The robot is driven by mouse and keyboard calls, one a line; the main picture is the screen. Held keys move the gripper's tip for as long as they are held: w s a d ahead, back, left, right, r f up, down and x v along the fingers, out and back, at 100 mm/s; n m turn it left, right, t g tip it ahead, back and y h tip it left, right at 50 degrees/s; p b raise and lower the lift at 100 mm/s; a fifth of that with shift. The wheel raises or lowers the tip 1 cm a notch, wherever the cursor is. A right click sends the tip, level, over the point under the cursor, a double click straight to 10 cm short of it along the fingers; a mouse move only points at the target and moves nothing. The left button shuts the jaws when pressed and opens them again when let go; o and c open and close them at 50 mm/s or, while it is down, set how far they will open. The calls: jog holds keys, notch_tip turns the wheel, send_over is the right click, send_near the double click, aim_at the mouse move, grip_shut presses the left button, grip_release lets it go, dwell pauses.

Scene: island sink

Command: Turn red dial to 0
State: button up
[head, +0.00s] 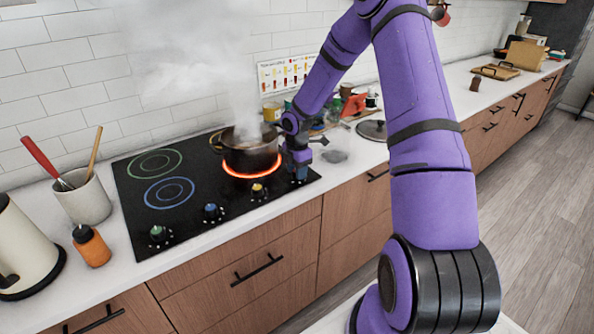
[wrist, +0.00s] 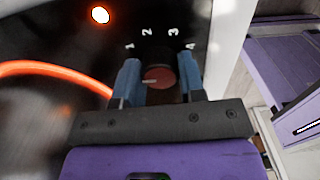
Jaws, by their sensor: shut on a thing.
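The red dial (wrist: 160,77) sits on the black cooktop (head: 131,191) between the two blue fingers of my gripper (wrist: 159,80) in the wrist view. My gripper is shut on the dial. A pale mark on the dial points left in that view. The white numbers 1 to 4 curve above it; no 0 can be made out. In the head view my gripper (head: 298,175) is low at the cooktop's right front corner and hides the dial. The burner ring (head: 250,174) glows orange under a dark pot (head: 249,155), and steam rises. A light (wrist: 100,14) glows in the wrist view.
Green, blue and yellow dials stand left along the cooktop's front: green (head: 158,232), blue (head: 212,211), yellow (head: 258,190). The hot pot is close left of my gripper. A lid (head: 372,130) lies on the counter to the right. A utensil crock (head: 84,198) stands at left.

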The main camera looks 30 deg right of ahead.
jog(key=o, duration=0.9)
notch_tip(320, 180, up, 11)
jog(key=shift+f, duration=0.1)
dwell(0.5)
